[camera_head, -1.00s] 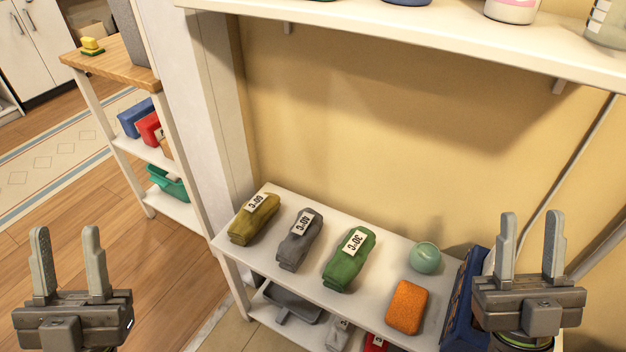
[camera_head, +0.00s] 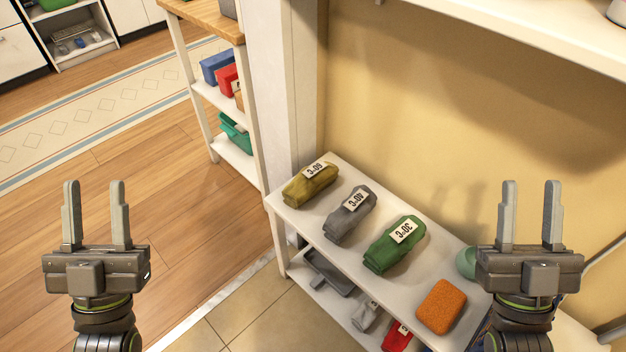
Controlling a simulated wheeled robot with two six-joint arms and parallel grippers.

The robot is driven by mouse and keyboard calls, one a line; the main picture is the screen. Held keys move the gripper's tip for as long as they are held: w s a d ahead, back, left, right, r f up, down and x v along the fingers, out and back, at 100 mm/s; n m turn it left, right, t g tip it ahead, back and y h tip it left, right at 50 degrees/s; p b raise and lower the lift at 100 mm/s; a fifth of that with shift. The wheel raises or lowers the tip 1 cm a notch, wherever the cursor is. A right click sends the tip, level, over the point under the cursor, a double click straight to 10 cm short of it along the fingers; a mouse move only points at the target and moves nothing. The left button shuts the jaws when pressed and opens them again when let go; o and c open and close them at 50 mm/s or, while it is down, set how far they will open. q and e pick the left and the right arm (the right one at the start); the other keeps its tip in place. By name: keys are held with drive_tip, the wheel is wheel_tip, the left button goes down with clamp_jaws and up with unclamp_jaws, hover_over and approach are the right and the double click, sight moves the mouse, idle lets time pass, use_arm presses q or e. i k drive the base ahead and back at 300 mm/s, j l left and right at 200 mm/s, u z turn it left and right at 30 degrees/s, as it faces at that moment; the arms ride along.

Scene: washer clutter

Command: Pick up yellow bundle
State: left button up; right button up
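The yellow bundle (camera_head: 309,187) is an olive-yellow rolled cloth with a white tag printed with dark characters. It lies at the left end of the white shelf's top board (camera_head: 300,215). My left gripper (camera_head: 96,215) is open and empty, well to the left of the bundle and in front of the wooden floor. My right gripper (camera_head: 529,215) is open and empty, to the right of the bundle near the shelf's right part. It partly covers a pale green round object (camera_head: 466,262).
A grey bundle (camera_head: 350,214) and a green bundle (camera_head: 394,246) lie to the right of the yellow one, then an orange block (camera_head: 441,306). A white wall post (camera_head: 290,90) stands behind the shelf's left end. An upper shelf (camera_head: 520,35) overhangs the right. Floor at left is clear.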

sight(311, 181)
drive_tip(key=k+j+z, duration=0.1)
drive_tip(key=j+z, duration=0.2)
drive_tip(key=k+j+z, duration=0.1)
drive_tip(key=j+z, duration=0.15)
drive_tip(key=k+j+z, duration=0.15)
drive_tip(key=j+z, duration=0.15)
drive_tip(key=i+l, duration=0.1)
drive_tip(key=i, duration=0.35)
